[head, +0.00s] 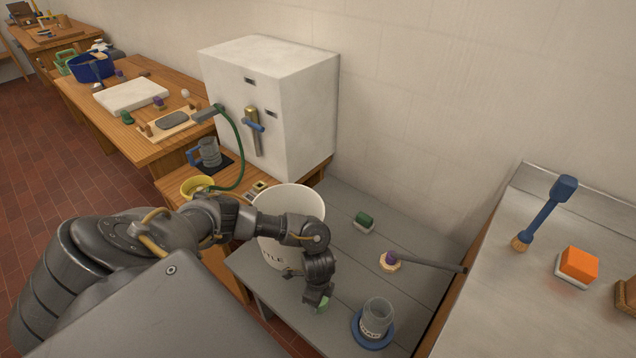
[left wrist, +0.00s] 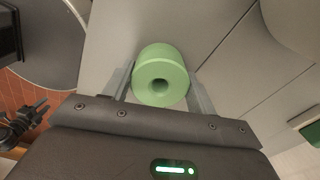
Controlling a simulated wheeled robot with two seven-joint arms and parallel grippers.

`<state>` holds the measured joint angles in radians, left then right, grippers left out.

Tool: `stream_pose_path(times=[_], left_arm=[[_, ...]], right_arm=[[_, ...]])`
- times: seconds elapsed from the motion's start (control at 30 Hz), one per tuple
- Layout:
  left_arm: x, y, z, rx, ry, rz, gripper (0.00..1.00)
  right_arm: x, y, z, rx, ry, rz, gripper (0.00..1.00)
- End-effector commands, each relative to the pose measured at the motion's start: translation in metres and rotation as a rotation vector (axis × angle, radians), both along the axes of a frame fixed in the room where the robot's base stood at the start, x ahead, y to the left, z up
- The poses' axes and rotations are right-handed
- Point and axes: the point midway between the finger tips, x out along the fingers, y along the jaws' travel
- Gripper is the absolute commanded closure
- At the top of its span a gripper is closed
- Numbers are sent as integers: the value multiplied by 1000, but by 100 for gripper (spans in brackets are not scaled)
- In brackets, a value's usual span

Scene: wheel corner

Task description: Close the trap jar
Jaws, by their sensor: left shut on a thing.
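The trap jar (head: 377,312) is a grey glass jar with a pale label, standing upright on a round blue base at the front of the grey table. Its top looks open. My left gripper (head: 321,304) is shut on a light green stopper (head: 322,306), to the left of the jar and apart from it. In the left wrist view the green stopper (left wrist: 161,76) is a short cylinder with a round hole in its end, between the two fingers of the left gripper (left wrist: 160,88). My right gripper does not show.
A large white bucket (head: 283,207) stands behind my left forearm. A steel counter (head: 500,300) with an orange block (head: 578,264) borders the right.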

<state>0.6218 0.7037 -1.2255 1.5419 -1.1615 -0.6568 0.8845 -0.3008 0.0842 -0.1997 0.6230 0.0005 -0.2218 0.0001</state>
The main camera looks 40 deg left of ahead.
Motion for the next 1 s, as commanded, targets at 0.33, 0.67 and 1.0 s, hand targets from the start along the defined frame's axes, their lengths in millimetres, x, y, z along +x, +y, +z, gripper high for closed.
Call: stream_pose_path(times=[0.33,0.67,1.0], left_arm=[[-8,-11,48,-5,-2,-6,64],[-55,-63,111,-2,-1,-7,64],[-89,-99,128,-1,-1,-2,64]], right_arm=[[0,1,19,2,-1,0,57],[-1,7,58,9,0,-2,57],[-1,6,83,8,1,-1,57]])
